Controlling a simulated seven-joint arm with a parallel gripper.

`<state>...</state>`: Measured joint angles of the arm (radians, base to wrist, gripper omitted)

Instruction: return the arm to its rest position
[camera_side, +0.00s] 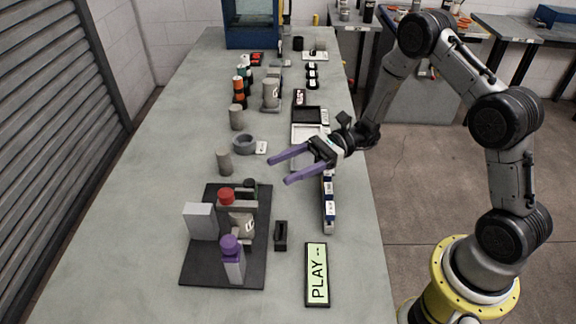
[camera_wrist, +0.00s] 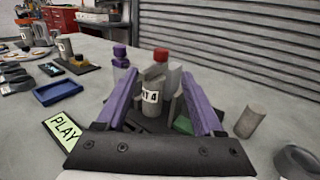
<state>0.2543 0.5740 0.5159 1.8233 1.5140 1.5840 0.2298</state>
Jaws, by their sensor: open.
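My gripper (camera_side: 279,170) has two long purple fingers held wide apart with nothing between them. In the side view it hangs above the grey table (camera_side: 160,170), pointing left, up the table from the dark base plate. My arm reaches in from the right side of the table. The rest position itself is not marked in either view.
A dark plate (camera_side: 195,272) holds the red-capped bottle, a purple-capped bottle (camera_side: 233,262) and a grey block (camera_side: 201,221). A PLAY sign (camera_side: 317,275) lies near the right edge. Grey cylinders (camera_side: 223,162) stand left of my gripper. A labelled rack (camera_side: 329,207) lies below it.

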